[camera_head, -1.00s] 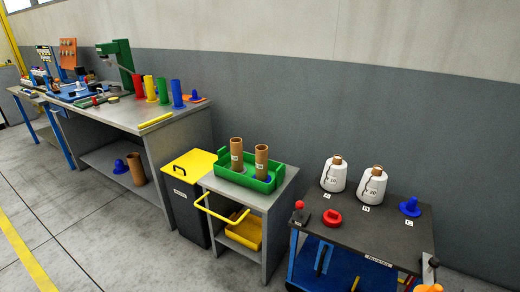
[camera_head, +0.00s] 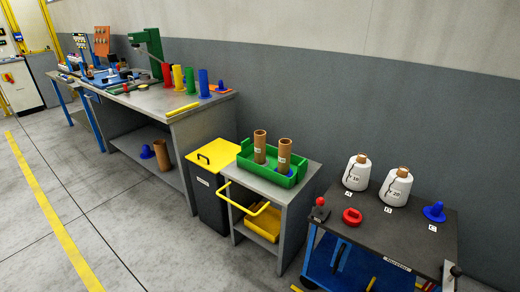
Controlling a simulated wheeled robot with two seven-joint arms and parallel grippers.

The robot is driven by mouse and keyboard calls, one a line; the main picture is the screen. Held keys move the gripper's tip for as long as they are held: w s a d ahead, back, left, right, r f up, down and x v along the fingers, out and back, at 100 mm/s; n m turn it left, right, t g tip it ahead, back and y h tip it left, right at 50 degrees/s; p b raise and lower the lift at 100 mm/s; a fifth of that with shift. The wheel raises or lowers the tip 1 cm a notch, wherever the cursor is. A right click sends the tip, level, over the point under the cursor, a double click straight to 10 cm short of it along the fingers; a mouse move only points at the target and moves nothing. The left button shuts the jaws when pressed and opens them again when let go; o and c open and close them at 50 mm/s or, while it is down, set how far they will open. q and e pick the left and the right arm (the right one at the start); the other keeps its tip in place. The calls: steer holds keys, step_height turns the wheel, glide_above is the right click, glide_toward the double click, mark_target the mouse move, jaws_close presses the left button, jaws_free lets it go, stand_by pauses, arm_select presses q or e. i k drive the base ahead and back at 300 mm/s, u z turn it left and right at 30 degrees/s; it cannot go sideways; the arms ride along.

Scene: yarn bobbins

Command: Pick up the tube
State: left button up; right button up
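Two brown cardboard tubes, a left one (camera_head: 260,146) and a right one (camera_head: 284,155), stand upright in a green tray (camera_head: 270,178) on a small grey cart. Each has a small white label. Another brown tube (camera_head: 163,156) leans on the lower shelf of the long workbench, beside a blue cone-shaped piece (camera_head: 147,151). Neither of my grippers is in view.
Right of the cart, a dark table (camera_head: 385,232) holds two white yarn bobbins (camera_head: 357,172), a red ring (camera_head: 352,216) and a blue holder (camera_head: 434,212). A yellow-lidded bin (camera_head: 208,158) stands left of the cart. The floor (camera_head: 110,205) at left is clear.

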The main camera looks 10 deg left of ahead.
mark_target(260, 148)
steer(key=u, duration=1.35)
steer(key=i, duration=2.05)
